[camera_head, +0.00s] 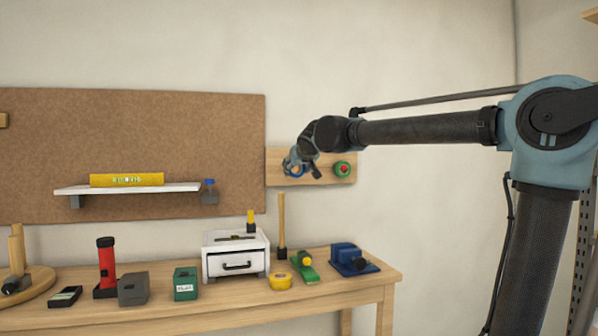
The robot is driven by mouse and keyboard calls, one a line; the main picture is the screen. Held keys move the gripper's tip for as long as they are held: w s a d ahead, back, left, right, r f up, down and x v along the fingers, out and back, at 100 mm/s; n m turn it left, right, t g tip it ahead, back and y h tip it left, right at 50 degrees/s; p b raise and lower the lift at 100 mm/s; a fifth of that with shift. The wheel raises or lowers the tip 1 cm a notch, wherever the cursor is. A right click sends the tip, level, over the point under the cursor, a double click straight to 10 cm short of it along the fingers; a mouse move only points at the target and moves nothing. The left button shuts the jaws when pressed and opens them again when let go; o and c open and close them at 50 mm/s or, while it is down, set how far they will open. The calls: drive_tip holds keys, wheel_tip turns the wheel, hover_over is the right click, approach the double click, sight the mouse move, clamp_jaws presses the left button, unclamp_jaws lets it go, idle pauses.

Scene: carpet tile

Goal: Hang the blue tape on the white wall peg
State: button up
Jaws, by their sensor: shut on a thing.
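My gripper (299,167) is in front of the left half of a wooden peg board (320,180) on the wall. It is shut on the blue tape (288,168), a small ring mostly covered by the fingers. I cannot tell whether the tape is around a peg or only in front of the board. The white wall peg is not visible; my gripper and the tape cover that part of the board. On the board's right half is a green ring with a red centre (342,169).
A brown pinboard (130,130) with a white shelf (130,189) is left of the peg board. Below, a wooden table (345,284) holds a white drawer box (236,255), yellow tape (280,282), a blue tool (352,259) and several other items.

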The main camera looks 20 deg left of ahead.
drive_tip(key=shift+w+a, duration=0.9)
drive_tip(key=shift+w, duration=0.6)
drive_tip(key=shift+w+a, duration=0.95)
drive_tip(key=shift+w, duration=0.5)
drive_tip(key=shift+w+a, duration=0.9)
drive_tip(key=shift+w, duration=0.6)
drive_tip(key=shift+w, duration=0.1)
drive_tip(key=shift+f, duration=0.6)
drive_tip(key=o, duration=1.2)
drive_tip(key=shift+c, duration=0.2)
